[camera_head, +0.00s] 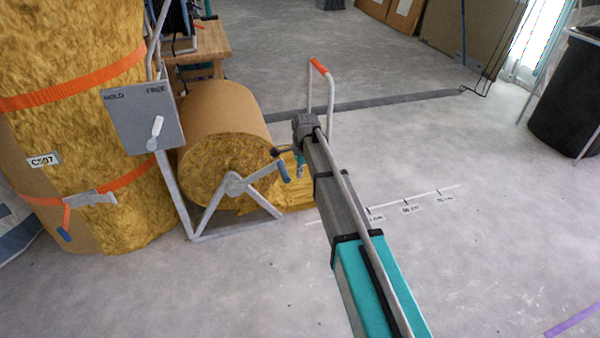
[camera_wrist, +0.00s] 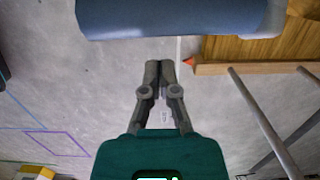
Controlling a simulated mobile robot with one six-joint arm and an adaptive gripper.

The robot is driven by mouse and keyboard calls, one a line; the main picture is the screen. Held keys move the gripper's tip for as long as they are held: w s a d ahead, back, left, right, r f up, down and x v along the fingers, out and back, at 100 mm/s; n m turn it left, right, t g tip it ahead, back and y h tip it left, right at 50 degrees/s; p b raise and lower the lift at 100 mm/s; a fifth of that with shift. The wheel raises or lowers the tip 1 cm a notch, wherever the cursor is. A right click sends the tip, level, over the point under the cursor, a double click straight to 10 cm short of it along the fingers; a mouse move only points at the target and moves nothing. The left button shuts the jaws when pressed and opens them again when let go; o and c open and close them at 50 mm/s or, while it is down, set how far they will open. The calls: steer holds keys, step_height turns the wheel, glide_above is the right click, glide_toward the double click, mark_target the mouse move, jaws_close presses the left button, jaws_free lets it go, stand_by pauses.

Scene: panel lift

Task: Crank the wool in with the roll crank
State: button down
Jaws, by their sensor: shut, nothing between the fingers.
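The wool roll (camera_head: 212,125) lies in a grey stand beside a tall strapped wool bale. The roll crank (camera_head: 262,171) runs from the roll's hub to a blue handle (camera_head: 284,172) at upper right. A flat piece of yellow wool (camera_head: 298,196) lies on the floor at the roll's right, partly hidden by my arm. In the wrist view the blue handle (camera_wrist: 170,18) spans the top, just beyond my gripper (camera_wrist: 160,66). My gripper is shut and empty, apart from the handle; in the head view it is mostly hidden behind my arm.
A grey HOLD/FREE box (camera_head: 142,118) carries a pale lever (camera_head: 156,132), upright and leaning slightly right. A frame with an orange grip (camera_head: 318,66) stands behind my arm. Floor scale marks (camera_head: 410,207) lie right of it. Open floor lies at right.

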steer(key=shift+s+a+r+p, duration=0.2)
steer(key=shift+s+a+p, duration=0.1)
steer(key=shift+a, duration=0.4)
steer(key=shift+s+a+r+p, duration=0.2)
steer(key=shift+a+p, duration=0.1)
steer(key=shift+a, duration=0.4)
steer(key=shift+d+r+p, duration=0.1)
steer(key=shift+r+p, duration=0.1)
steer(key=shift+p, duration=0.1)
